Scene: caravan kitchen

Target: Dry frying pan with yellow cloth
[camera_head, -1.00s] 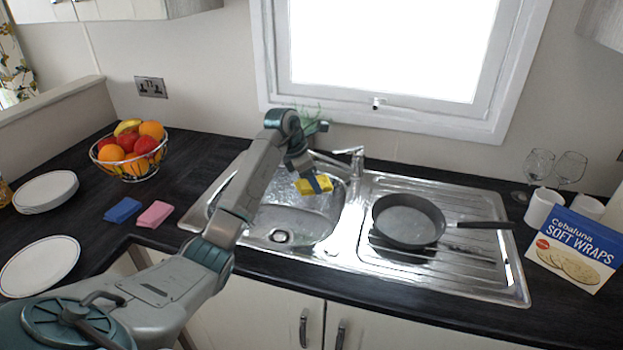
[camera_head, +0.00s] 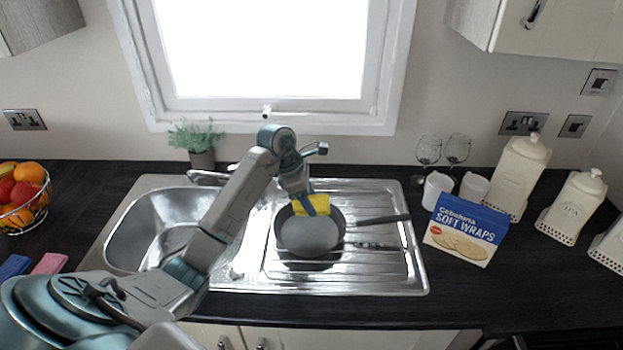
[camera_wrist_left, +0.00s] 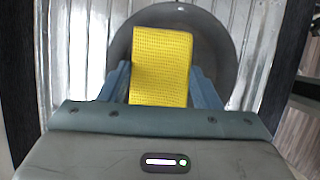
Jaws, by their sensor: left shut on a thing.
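The dark frying pan (camera_head: 310,236) sits on the ridged steel drainer to the right of the sink basin, its handle (camera_head: 378,220) pointing right. My left gripper (camera_head: 308,205) is shut on the folded yellow cloth (camera_head: 321,203) over the far part of the pan. In the left wrist view the yellow cloth (camera_wrist_left: 160,68) is between the two blue fingers (camera_wrist_left: 160,85), with the pan (camera_wrist_left: 212,48) behind it. I cannot tell whether the cloth touches the pan. My right gripper is not in view.
The empty sink basin (camera_head: 160,225) is left of the drainer. A soft wraps box (camera_head: 466,229), white mugs (camera_head: 437,187) and wine glasses (camera_head: 428,150) stand right of it. A plant pot (camera_head: 202,159) stands behind the sink. Pink (camera_head: 50,263) and blue cloths (camera_head: 14,266) lie at left.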

